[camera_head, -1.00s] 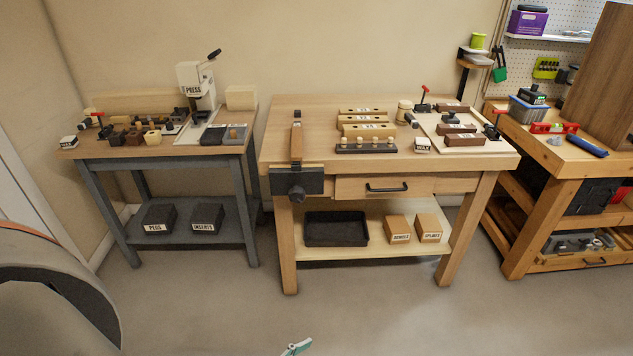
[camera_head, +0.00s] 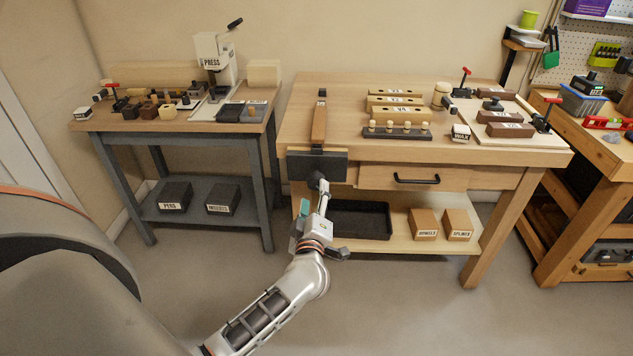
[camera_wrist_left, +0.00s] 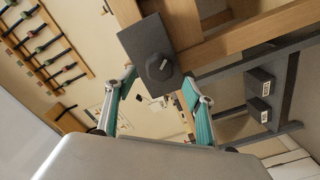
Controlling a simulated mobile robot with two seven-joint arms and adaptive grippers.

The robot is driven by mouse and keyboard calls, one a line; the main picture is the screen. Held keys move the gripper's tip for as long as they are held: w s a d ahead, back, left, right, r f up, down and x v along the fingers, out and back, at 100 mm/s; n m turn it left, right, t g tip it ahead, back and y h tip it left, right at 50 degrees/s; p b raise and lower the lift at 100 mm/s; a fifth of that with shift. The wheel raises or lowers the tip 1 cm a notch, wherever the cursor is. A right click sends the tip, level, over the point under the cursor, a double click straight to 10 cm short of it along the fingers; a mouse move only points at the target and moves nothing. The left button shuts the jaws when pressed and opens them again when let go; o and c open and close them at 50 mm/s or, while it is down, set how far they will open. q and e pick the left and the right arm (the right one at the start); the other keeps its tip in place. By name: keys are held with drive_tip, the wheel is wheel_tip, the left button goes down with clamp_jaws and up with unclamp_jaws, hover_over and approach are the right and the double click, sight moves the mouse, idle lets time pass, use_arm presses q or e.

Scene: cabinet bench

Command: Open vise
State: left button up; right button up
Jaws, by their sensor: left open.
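The vise (camera_head: 300,165) is a dark block on the front left edge of the wooden bench, with a dark round screw knob on its front. A wooden bar with a dark end lies on the bench top just behind it. My left gripper (camera_head: 314,200) is just in front of and below the vise, partly overlapping the knob. In the left wrist view, the vise plate (camera_wrist_left: 145,38) and its knob (camera_wrist_left: 160,66) lie ahead of my open teal fingers (camera_wrist_left: 158,78). The knob appears near the gap between the fingertips, with no clear contact. My right gripper is not in view.
The bench (camera_head: 425,145) has a drawer with a black handle (camera_head: 417,180), and a black tray (camera_head: 360,221) and boxes on its lower shelf. A grey table with a press (camera_head: 214,58) stands left. A tool bench stands right. Floor in front is clear.

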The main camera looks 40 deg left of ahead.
sight(315, 185)
use_arm(q)
drive_tip(key=b+x, duration=0.1)
drive_tip(key=x, duration=0.5)
drive_tip(key=shift+f, duration=0.1)
drive_tip(key=shift+w+a, duration=0.2)
drive_tip(key=shift+w, duration=0.25)
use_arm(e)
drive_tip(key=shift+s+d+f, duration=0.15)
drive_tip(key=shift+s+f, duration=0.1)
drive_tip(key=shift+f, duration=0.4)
use_arm(q)
drive_tip(key=c, duration=1.1)
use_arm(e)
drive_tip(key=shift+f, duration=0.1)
